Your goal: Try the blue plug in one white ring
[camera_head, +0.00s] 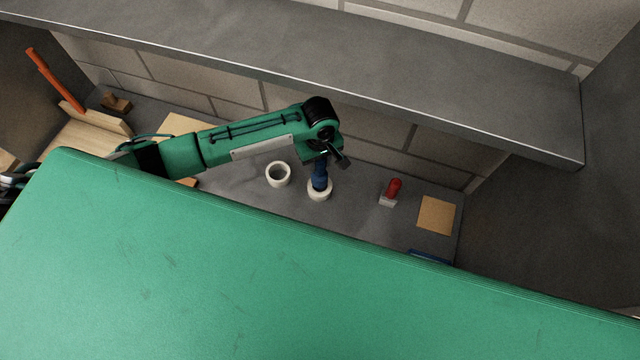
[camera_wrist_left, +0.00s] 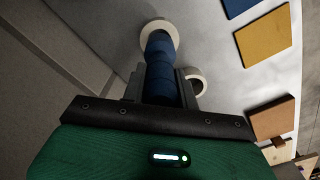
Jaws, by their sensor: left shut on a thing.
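The blue plug (camera_head: 320,180) points down from my left gripper (camera_head: 322,162), which is shut on it. Its lower end meets a white ring (camera_head: 319,193) on the grey surface; I cannot tell how deep it sits. In the left wrist view the blue plug (camera_wrist_left: 163,75) lies between the two fingers of my left gripper (camera_wrist_left: 160,84), with its far end at the white ring (camera_wrist_left: 150,27). A second white ring (camera_head: 278,180) stands apart to the left, its opening empty. It also shows in the left wrist view (camera_wrist_left: 201,84), partly behind a finger. My right gripper is not in view.
A red-knobbed piece with a pale base (camera_head: 391,193) and a yellow square (camera_head: 436,215) lie to the right. A grey shelf (camera_head: 330,50) overhangs the back. A wooden piece with an orange bar (camera_head: 52,78) stands far left.

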